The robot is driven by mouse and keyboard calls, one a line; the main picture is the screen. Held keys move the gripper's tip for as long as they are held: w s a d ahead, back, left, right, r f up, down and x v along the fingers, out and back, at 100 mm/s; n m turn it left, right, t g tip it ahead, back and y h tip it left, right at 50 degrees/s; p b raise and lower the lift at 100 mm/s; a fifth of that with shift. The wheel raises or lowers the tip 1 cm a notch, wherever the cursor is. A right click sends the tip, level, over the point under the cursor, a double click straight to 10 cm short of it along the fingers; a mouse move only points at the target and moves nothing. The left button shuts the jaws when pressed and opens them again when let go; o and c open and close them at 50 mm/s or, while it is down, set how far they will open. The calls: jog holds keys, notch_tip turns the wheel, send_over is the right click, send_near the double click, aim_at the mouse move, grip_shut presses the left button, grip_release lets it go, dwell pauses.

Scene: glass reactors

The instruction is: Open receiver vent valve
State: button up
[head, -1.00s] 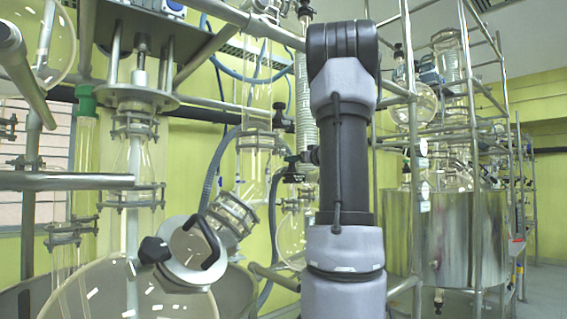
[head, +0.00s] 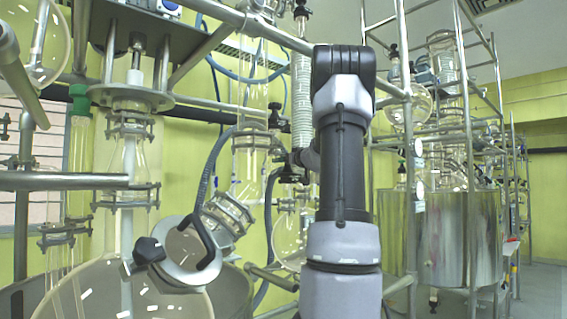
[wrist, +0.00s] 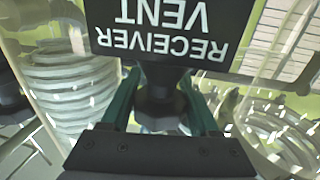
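In the wrist view a black valve knob (wrist: 160,98) sits below a dark sign reading "RECEIVER VENT" (wrist: 172,28), which appears upside down. My gripper (wrist: 161,88) reaches around this knob with one green finger on each side. The fingers lie close along the knob's sides, and I cannot tell whether they press on it. The knob's lower part is hidden by the gripper body. In the head view my upright arm stands in the middle, and my gripper cannot be made out there.
Coiled glass columns flank the knob in the wrist view, left (wrist: 75,85) and right (wrist: 270,125). In the head view a large glass vessel (head: 100,290) and metal rails (head: 65,181) stand at left. A steel tank (head: 460,240) in a frame stands at right.

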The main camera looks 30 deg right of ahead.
jog(key=shift+y, duration=0.4)
jog(key=n+y, duration=0.1)
jog(key=y, duration=0.1)
jog(key=n+y, duration=0.2)
jog(key=shift+a+n+g+y, duration=0.3)
jog(key=shift+a+g+y, duration=0.1)
jog(key=shift+s+a+n+g+y, duration=0.15)
jog(key=shift+n+g+y, duration=0.35)
jog(key=shift+n+y, duration=0.35)
jog(key=shift+s+a+n+g+y, duration=0.15)
jog(key=shift+n+g+y, duration=0.4)
jog(key=shift+y, duration=0.55)
jog(key=shift+s+a+n+g+y, duration=0.15)
jog(key=shift+n+g+y, duration=0.3)
jog(key=shift+n+y, duration=0.4)
jog(key=shift+w+y, duration=0.1)
jog(key=shift+y, duration=0.2)
jog(key=o, duration=1.1)
jog(key=v, duration=1)
jog(key=shift+s+d+r, duration=0.1)
jog(key=shift+s+d, duration=0.1)
jog(key=shift+s, duration=0.1)
